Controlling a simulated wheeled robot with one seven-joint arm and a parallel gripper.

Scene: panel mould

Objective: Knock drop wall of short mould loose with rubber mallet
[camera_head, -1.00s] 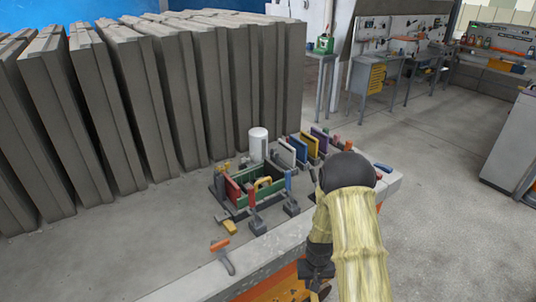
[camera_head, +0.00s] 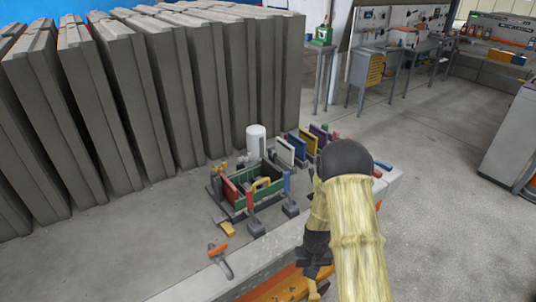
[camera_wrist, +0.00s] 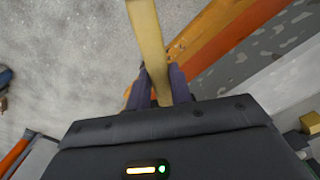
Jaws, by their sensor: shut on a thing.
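The small mould (camera_head: 236,205) stands on the grey bench, with green long walls and a red end wall (camera_head: 230,190). A yellow arched handle (camera_head: 261,184) shows at it. I cannot tell which wall is the drop wall, or whether it is loose. My gripper (camera_wrist: 160,74) is shut on a tan bar that looks like the handle of the rubber mallet (camera_wrist: 148,35). Its head is not visible. In the head view my gripper (camera_head: 315,279) hangs low beside the bench's front edge, to the right of and apart from the mould.
Tall grey panels (camera_head: 160,90) line the back. Concrete floor (camera_head: 440,200) is open at right.

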